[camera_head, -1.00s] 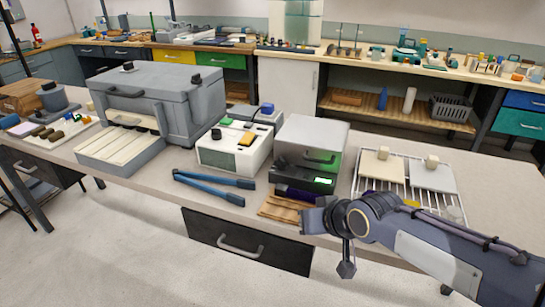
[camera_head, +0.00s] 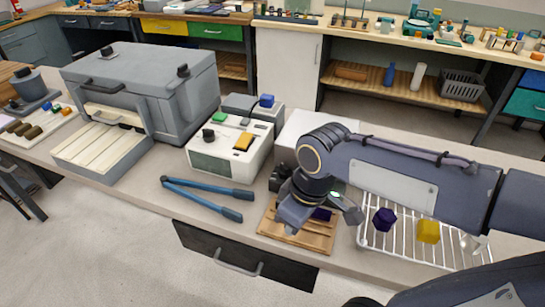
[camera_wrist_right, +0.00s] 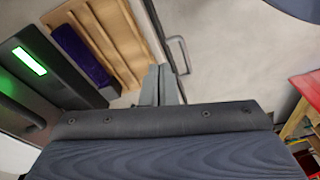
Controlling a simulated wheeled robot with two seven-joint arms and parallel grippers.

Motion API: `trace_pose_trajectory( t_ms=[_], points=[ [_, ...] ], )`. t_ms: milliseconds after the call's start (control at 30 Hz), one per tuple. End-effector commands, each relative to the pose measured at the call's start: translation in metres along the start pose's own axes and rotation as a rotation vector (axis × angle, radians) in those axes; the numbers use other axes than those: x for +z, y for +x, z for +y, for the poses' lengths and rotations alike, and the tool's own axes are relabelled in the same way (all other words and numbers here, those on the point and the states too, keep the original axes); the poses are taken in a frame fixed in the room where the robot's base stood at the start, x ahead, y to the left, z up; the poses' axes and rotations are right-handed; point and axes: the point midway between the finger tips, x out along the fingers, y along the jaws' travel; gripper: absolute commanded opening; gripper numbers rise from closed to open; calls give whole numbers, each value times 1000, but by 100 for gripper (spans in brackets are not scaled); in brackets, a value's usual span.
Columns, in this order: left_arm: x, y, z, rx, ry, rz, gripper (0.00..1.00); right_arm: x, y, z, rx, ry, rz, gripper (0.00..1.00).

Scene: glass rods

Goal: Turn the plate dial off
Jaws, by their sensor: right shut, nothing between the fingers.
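Several devices with dark knobs are in the head view; I cannot tell which knob is the plate dial. The white box (camera_head: 230,155) has a black knob (camera_head: 208,134) beside green and yellow parts. A grey pot stands on a low base (camera_head: 35,105) at the far left. My right gripper (camera_head: 290,222) is shut and empty, low over the front of the wooden rack (camera_head: 268,224). In the right wrist view its closed fingers (camera_wrist_right: 160,86) are beside the wooden rack. A dark device with a lit green display (camera_wrist_right: 29,61) is at left there. My left gripper is out of view.
Blue-handled tongs (camera_head: 205,197) lie left of my right gripper. A big grey oven (camera_head: 145,90) stands behind. A wire rack (camera_head: 375,240) with purple and yellow pieces lies under my forearm. A drawer handle (camera_head: 238,262) is below the table edge.

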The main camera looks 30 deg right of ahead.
Motion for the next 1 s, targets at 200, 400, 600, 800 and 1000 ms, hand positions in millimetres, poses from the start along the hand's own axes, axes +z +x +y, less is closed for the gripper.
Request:
trace_pose_trajectory(
  t_ms=[200,400,600,800,1000],
  points=[
    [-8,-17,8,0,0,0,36,-33,-13,15,64,-232,-173,0],
    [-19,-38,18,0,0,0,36,-91,-25,28,174,-567,-437,0],
    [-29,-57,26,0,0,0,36,-157,-27,26,309,-882,-730,0],
    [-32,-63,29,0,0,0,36,-189,-24,17,382,-1016,-878,0],
    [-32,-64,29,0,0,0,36,-186,-14,25,392,-1030,-899,0]
  ],
)
